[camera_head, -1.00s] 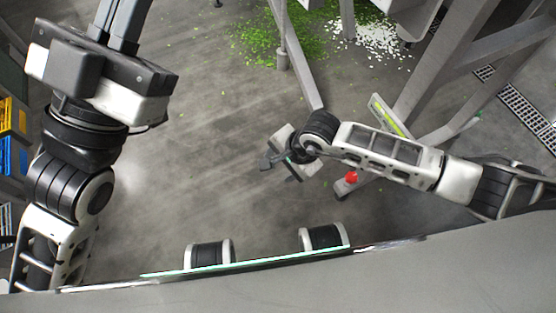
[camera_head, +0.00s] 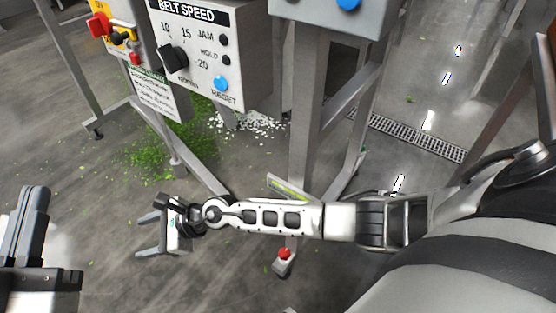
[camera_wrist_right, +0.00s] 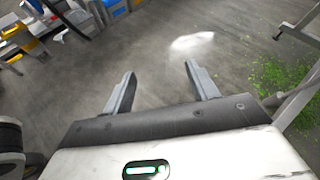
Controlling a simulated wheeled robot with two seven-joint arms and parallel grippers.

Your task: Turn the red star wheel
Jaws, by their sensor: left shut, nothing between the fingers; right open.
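I cannot make out a star-shaped red wheel in either current view. A red knob or handle (camera_head: 98,24) sits on a yellow plate at the upper left of the head view; its exact shape is too small to tell. My right gripper (camera_head: 148,226) is open and empty over the floor, well below and apart from that knob. Its two spread fingers also show in the right wrist view (camera_wrist_right: 160,72), with only floor between them. My left gripper (camera_head: 33,192) is shut and empty at the left edge of the head view, pointing up.
A belt speed panel (camera_head: 215,60) with a black dial and blue reset button stands beside the knob. Steel legs (camera_head: 303,130) stand ahead. A small stand with a red button (camera_head: 284,254) is below my right arm. Green scraps (camera_head: 150,155) litter the floor.

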